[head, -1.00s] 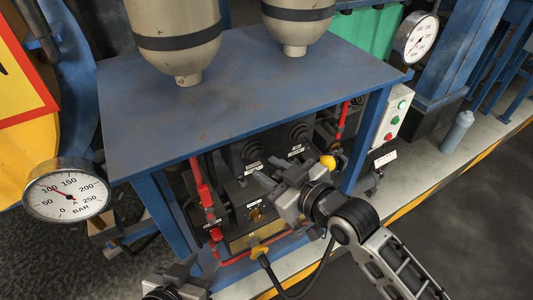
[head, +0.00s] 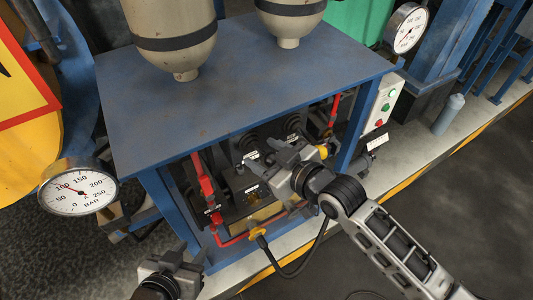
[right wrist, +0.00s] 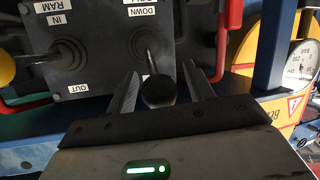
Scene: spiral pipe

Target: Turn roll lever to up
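The roll lever (right wrist: 158,91) is a black ball knob on a thin stalk, seen in the right wrist view beside a DOWN label; the label above is partly cut off. My right gripper (right wrist: 160,88) is open, with one finger on each side of the knob and small gaps visible. In the head view my right gripper (head: 268,158) is in front of the lever panel under the blue table and hides the lever. My left gripper (head: 186,254) is at the bottom left, away from the panel, with its fingers apart and empty.
A second lever (right wrist: 66,54), labelled RAM IN and OUT, stands left of the roll lever in the right wrist view. Red pipes (head: 203,180) and the blue table (head: 250,90) with its legs frame the panel. A pressure gauge (head: 78,190) is at left.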

